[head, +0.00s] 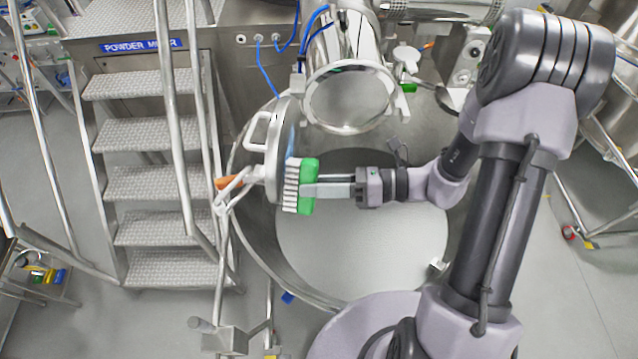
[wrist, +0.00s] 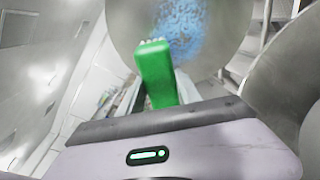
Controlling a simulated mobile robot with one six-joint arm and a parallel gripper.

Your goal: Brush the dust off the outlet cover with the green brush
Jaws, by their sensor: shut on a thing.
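The green brush (head: 308,186) with white bristles is held in my gripper (head: 328,190), which is shut on it. The bristles point left, at the open outlet cover (head: 283,140), a round metal disc seen nearly edge-on with a white handle. They are at or very near its lower part; I cannot tell if they touch. In the wrist view the green brush (wrist: 155,72) stands in front of the cover (wrist: 125,25), whose face bears a patch of blue dust (wrist: 182,30). The brush hides part of the cover, and the fingertips are hardly visible there.
The round outlet opening (head: 348,98) is up and right of the cover. A large steel drum (head: 425,255) lies below my gripper. Metal steps (head: 155,185) with handrails stand at the left. An orange-handled clamp (head: 230,183) hangs by the cover's left side.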

